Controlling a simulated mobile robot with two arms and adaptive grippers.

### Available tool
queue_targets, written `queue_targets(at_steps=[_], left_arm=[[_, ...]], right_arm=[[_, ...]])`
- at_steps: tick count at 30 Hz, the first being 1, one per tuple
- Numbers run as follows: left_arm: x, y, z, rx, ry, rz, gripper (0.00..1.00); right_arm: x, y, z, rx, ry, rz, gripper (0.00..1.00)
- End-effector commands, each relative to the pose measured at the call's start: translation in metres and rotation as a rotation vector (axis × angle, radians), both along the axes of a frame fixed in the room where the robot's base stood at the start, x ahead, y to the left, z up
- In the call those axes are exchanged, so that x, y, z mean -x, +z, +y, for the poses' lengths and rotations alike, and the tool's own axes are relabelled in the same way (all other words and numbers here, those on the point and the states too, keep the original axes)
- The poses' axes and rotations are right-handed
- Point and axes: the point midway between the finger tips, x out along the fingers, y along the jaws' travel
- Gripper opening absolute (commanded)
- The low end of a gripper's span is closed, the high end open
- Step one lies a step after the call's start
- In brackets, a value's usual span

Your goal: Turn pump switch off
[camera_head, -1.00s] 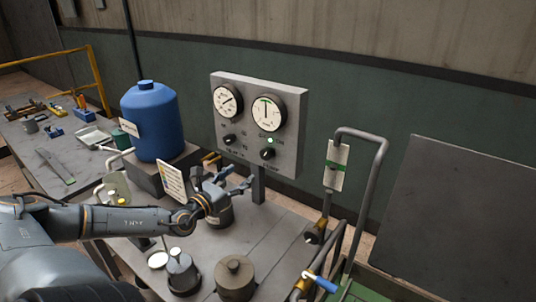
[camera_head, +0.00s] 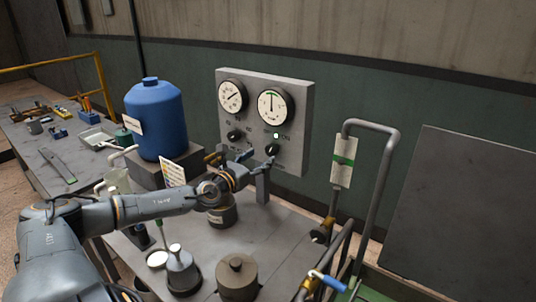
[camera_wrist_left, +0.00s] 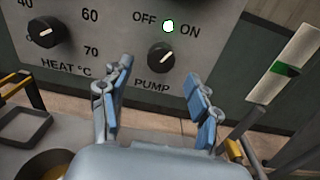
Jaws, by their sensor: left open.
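The pump switch (camera_head: 272,149) is a black round knob low on the grey gauge panel (camera_head: 297,125). In the left wrist view the pump switch (camera_wrist_left: 161,58) has its white pointer line tilted up and right, toward ON. A small indicator light (camera_wrist_left: 168,26) between OFF and ON glows white. My left gripper (camera_head: 252,164) is open just in front of the panel's lower part. In the left wrist view my left gripper (camera_wrist_left: 158,82) has its fingers spread either side of the knob, still short of it and empty. My right gripper is not in view.
A heat knob (camera_wrist_left: 46,32) sits left of the pump switch, with two round gauges above. A blue tank (camera_head: 155,118) stands left of the panel. Lidded pots (camera_head: 238,278) stand on the bench below my arm. A bent grey pipe (camera_head: 386,180) rises at the right.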

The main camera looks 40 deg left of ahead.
Motion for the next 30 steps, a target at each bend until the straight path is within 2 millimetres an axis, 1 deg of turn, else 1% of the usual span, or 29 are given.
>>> queue_targets(at_steps=[1,7,9,15,20,27,28,29,30], left_arm=[[-0.005,0.005,0.002,0.003,0.004,-0.007,0.62],[-0.024,0.005,0.001,0.003,-0.002,-0.004,0.62],[-0.03,0.004,0.003,0.002,0.001,-0.004,0.62],[-0.045,0.002,0.005,0.002,-0.001,-0.002,0.62],[-0.049,0.001,0.005,-0.001,-0.003,0.0,0.62],[-0.049,0.001,0.005,-0.001,-0.003,0.0,0.62],[-0.049,0.001,0.005,-0.001,-0.003,0.0,0.6],[-0.049,0.001,0.005,-0.001,-0.003,0.0,0.54],[-0.049,0.001,0.005,-0.001,-0.003,0.0,0.45]], right_arm=[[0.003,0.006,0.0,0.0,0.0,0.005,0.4],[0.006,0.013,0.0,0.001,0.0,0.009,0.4],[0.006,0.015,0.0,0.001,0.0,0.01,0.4],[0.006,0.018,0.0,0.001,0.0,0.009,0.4],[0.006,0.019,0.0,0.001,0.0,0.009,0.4],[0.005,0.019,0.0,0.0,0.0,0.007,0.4],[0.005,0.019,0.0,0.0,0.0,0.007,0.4],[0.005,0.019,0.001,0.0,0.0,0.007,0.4],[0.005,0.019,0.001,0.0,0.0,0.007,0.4]])
